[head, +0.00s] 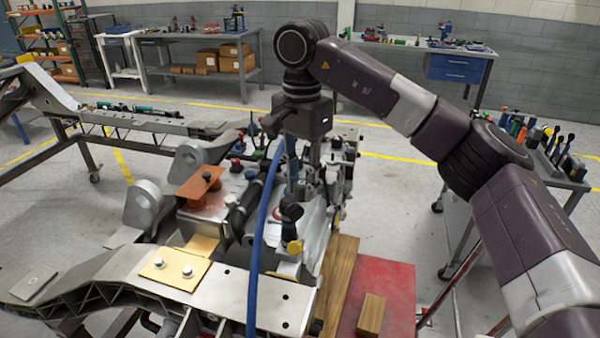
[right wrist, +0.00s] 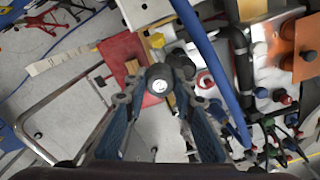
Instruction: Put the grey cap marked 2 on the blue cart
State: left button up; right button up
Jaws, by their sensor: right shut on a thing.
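My right gripper (head: 291,190) points down above the middle of the metal chassis fixture. In the right wrist view, its two blue-grey fingers (right wrist: 158,88) close in on a small dark grey round piece with a pale top (right wrist: 159,80). This looks like the grey cap. I cannot read a number on it. In the head view, a dark rounded piece (head: 290,210) shows at the fingertips. I cannot tell whether it is clear of the fixture. I cannot make out a blue cart in either view. My left gripper is not in view.
A blue hose (head: 262,240) arches close beside the right gripper. A red surface with a wooden block (head: 370,314) lies front right. A grey tool cart (head: 570,178) stands at the right. A bench with blue drawers (head: 458,68) stands behind. Grey brackets (head: 146,207) stand left.

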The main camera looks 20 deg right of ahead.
jog(key=s+f+n, duration=0.6)
jog(key=s+f, duration=0.6)
jog(key=f, duration=0.2)
jog(key=s+d+f+n, duration=0.1)
jog(key=s+f+n, duration=0.5)
jog(key=s+f, duration=0.6)
notch_tip(320, 180, down, 3)
jog(key=shift+s+r, duration=0.1)
jog(key=shift+s, duration=0.05)
jog(key=shift+d, duration=0.1)
